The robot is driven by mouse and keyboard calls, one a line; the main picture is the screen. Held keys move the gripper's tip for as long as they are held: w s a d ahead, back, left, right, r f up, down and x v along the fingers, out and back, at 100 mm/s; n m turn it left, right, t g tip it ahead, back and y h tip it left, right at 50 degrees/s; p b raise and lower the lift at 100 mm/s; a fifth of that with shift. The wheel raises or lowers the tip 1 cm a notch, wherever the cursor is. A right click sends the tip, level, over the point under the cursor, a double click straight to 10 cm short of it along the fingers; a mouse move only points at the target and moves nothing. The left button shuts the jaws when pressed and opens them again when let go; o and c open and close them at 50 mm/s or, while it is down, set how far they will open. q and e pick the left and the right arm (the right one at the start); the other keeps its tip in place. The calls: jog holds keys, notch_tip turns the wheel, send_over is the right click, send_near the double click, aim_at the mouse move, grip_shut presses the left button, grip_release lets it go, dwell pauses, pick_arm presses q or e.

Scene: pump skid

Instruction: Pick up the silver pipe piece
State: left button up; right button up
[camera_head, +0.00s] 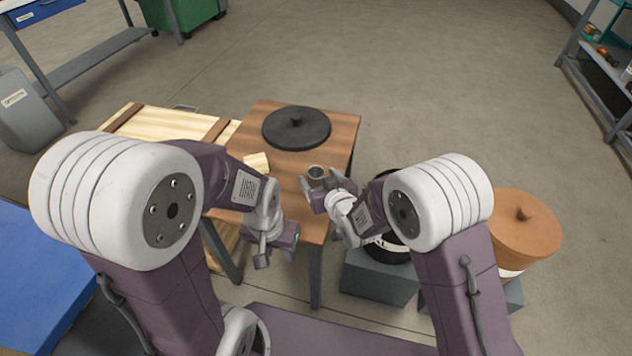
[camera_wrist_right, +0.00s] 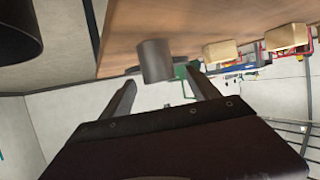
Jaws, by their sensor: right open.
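The silver pipe piece (camera_head: 316,171) is a short grey cylinder standing on the wooden table (camera_head: 340,125) near its right edge. In the right wrist view the pipe piece (camera_wrist_right: 156,60) shows just beyond the fingers, and the table (camera_wrist_right: 200,25) appears at the top. My right gripper (camera_head: 321,180) is open at the pipe piece; its fingertips (camera_wrist_right: 162,78) are spread to either side of it in the wrist picture, with no clear grip on it. My left gripper (camera_head: 275,255) hangs by the table's front edge; whether its jaws are open is unclear.
A round black lid (camera_head: 296,128) with a knob lies on the table. A pale wooden block (camera_head: 257,162) lies near the left edge. A wooden crate (camera_head: 160,122) stands left of the table. A terracotta pot (camera_head: 520,232) stands at right. The floor behind is clear.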

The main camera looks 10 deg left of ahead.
aim_at(313, 172)
jog(key=shift+x, duration=0.75)
jog(key=shift+w+f, duration=0.2)
jog(key=shift+f, duration=0.05)
jog(key=b+x, duration=0.1)
jog(key=x, duration=0.1)
jog(key=b+x, duration=0.1)
jog(key=x, duration=0.1)
jog(key=shift+f, duration=0.3)
jog(key=shift+w+a, duration=0.15)
jog(key=shift+w, duration=0.05)
jog(key=shift+r, duration=0.1)
